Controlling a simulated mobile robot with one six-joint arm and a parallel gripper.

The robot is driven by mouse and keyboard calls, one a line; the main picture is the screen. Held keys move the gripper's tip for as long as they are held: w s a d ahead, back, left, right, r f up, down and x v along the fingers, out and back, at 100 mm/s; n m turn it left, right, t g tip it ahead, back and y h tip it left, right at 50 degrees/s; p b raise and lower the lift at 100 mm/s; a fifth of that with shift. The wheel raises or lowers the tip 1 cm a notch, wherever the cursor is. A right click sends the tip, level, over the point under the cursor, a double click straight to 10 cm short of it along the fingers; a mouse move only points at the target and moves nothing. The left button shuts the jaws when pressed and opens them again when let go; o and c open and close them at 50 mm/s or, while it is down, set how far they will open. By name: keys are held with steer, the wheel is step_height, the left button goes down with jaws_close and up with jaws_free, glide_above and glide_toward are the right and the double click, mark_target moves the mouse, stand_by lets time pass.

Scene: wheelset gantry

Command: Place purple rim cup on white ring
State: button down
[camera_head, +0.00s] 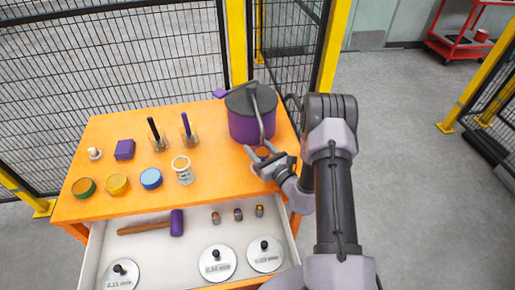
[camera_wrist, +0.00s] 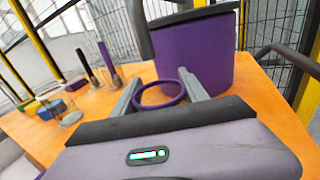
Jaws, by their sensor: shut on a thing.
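The purple rim cup (camera_wrist: 160,106) shows as a purple ring between the fingers of my gripper (camera_wrist: 160,80) in the wrist view. Its clear body is hard to make out. My gripper is shut on it. In the head view my gripper (camera_head: 264,154) is over the right part of the orange table, just in front of the big purple pot. A white ring (camera_head: 181,162) shows left of my gripper, on top of a clear cup-like piece. I cannot tell whether the ring is that piece's rim. The held cup is small and unclear in the head view.
The purple pot (camera_head: 243,122) with a dark lid stands close behind my gripper. Two markers in clear holders, a purple box (camera_head: 124,149) and coloured round tins stand on the orange table (camera_head: 225,178). An open drawer (camera_head: 150,249) holds a mallet, weights and small items.

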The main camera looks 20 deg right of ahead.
steer(key=shift+f, duration=0.15)
steer(key=c, duration=0.5)
jaws_free()
